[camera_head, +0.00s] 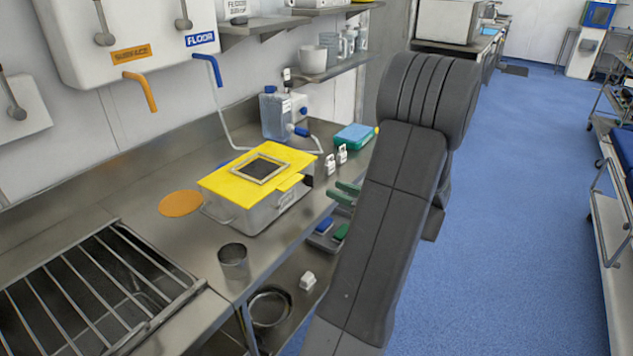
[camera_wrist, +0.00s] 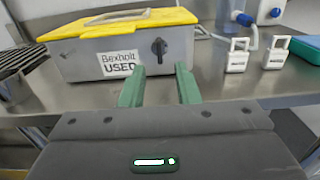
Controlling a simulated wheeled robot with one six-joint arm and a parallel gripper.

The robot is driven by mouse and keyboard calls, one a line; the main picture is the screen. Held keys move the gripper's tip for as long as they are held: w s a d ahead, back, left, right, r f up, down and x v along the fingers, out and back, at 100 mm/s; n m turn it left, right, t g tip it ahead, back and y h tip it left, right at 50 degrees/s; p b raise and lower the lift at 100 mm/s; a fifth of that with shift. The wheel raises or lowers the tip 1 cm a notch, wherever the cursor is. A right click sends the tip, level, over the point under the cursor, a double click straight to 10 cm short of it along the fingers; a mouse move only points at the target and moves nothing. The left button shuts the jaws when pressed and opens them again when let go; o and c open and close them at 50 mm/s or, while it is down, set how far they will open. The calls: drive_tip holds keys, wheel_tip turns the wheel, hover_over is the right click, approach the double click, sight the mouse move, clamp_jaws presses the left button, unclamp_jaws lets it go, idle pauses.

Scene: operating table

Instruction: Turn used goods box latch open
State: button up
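The used goods box (camera_head: 258,208) is a grey metal box with a yellow lid (camera_head: 258,171) on the steel counter. In the wrist view the box (camera_wrist: 90,63) shows its front, with a label reading "USED". A dark latch (camera_wrist: 159,47) sits on that front, right of the label, its handle pointing roughly up and down. My gripper (camera_wrist: 159,82) is open and empty, its two green fingers apart and pointing at the box front, below the latch. The fingers look short of the box. In the head view my gripper (camera_head: 345,193) is at the counter's front edge, partly hidden by my arm.
Two white padlock-shaped tags (camera_wrist: 254,55) stand right of the box. A blue-capped bottle (camera_head: 276,115) and a teal sponge-like block (camera_head: 354,136) are behind. A metal cup (camera_head: 233,261) and an orange disc (camera_head: 181,203) lie nearby. A barred sink (camera_head: 95,295) is at left.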

sight(309, 181)
drive_tip(key=x, duration=0.7)
drive_tip(key=shift+w+a, duration=0.2)
drive_tip(key=shift+a, duration=0.05)
drive_tip(key=shift+c, duration=0.4)
clamp_jaws()
